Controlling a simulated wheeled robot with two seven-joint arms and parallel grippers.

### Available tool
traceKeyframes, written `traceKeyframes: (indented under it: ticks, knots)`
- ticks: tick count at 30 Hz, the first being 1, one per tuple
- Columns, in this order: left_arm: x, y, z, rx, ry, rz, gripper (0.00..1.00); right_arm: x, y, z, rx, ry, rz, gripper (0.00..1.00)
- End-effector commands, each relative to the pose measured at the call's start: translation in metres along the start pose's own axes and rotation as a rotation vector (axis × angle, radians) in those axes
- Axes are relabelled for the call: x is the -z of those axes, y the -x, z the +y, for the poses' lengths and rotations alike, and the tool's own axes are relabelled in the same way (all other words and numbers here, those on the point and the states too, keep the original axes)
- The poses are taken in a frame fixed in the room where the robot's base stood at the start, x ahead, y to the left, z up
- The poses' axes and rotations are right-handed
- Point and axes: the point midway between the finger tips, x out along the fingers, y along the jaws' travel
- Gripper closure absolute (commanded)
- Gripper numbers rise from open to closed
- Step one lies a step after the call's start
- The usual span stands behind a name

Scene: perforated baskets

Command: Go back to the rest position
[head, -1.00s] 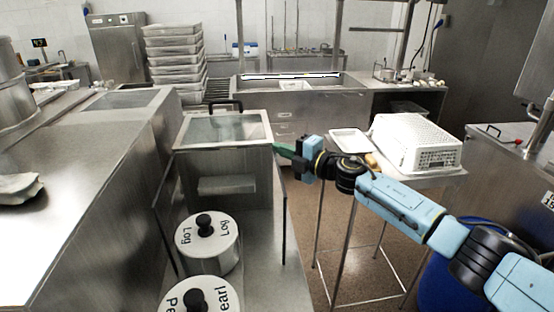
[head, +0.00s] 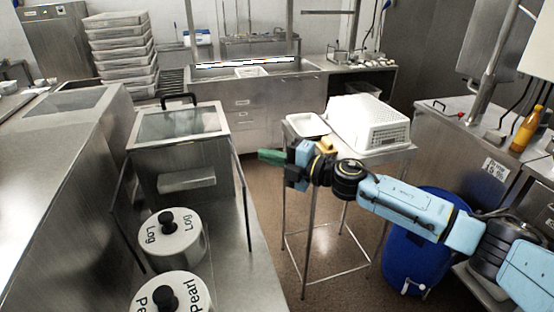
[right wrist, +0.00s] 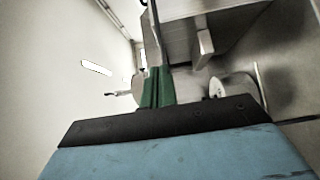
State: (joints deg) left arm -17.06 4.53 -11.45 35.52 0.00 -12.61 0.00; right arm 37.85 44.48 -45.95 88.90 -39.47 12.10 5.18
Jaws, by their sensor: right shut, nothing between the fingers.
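My right gripper (head: 270,157) reaches in from the right in the head view, with its green fingers pointing left. It is shut and empty, in the air between the glass-lidded steel box and the small steel table. Its green fingers also show shut together in the right wrist view (right wrist: 157,88). My left gripper does not show in any view.
A glass-lidded steel box (head: 180,122) stands left of the gripper, with lidded pots marked Log (head: 175,240) and Pearl (head: 172,298) before it. A white perforated basket (head: 368,122) and white tray (head: 307,125) rest on the small table. A blue barrel (head: 415,255) stands right.

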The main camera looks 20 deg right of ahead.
Motion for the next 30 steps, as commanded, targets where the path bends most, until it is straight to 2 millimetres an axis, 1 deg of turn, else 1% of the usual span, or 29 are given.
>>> traceKeyframes:
  ticks: [1, 3, 8, 10, 11, 13, 14, 17, 18, 20, 21, 22, 23, 24, 26, 27, 29, 30]
  knots:
    - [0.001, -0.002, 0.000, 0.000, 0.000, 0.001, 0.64, -0.001, 0.007, -0.002, 0.001, 0.000, -0.001, 1.00]
    - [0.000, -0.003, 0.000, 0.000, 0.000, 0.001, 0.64, 0.000, 0.013, -0.001, 0.000, 0.000, 0.000, 1.00]
    - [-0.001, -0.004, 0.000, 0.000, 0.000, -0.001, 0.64, 0.000, 0.018, 0.000, 0.000, -0.001, 0.000, 1.00]
    - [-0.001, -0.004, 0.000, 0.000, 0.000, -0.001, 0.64, -0.001, 0.018, -0.004, 0.002, -0.010, -0.005, 1.00]
    - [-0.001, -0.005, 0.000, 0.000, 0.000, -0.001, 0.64, -0.002, 0.018, -0.009, 0.003, -0.021, -0.013, 1.00]
    - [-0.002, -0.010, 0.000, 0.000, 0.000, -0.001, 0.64, -0.009, 0.019, -0.030, 0.010, -0.073, -0.047, 1.00]
    - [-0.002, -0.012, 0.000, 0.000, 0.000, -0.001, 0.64, -0.012, 0.019, -0.043, 0.016, -0.105, -0.068, 1.00]
    - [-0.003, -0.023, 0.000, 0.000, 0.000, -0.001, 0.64, -0.027, 0.026, -0.105, 0.042, -0.248, -0.171, 1.00]
    - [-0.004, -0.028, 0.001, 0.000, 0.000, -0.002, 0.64, -0.032, 0.032, -0.135, 0.057, -0.314, -0.220, 1.00]
    - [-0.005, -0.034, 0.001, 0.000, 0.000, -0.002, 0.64, -0.038, 0.043, -0.181, 0.083, -0.413, -0.298, 1.00]
    - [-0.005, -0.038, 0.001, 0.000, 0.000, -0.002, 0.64, -0.040, 0.051, -0.210, 0.100, -0.474, -0.347, 1.00]
    - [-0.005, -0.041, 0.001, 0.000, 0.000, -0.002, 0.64, -0.040, 0.058, -0.233, 0.114, -0.519, -0.384, 1.00]
    - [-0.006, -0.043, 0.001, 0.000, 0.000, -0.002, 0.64, -0.040, 0.066, -0.254, 0.129, -0.562, -0.420, 1.00]
    - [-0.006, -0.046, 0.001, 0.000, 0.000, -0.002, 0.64, -0.038, 0.077, -0.283, 0.150, -0.617, -0.469, 1.00]
    - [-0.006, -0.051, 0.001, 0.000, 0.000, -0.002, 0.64, -0.032, 0.094, -0.325, 0.182, -0.698, -0.539, 1.00]
    - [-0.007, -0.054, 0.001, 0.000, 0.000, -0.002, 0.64, -0.027, 0.107, -0.352, 0.204, -0.750, -0.586, 1.00]
    - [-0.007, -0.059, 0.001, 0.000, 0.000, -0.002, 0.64, -0.016, 0.128, -0.393, 0.240, -0.826, -0.655, 1.00]
    - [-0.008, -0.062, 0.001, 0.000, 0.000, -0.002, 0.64, -0.007, 0.142, -0.419, 0.264, -0.875, -0.701, 1.00]
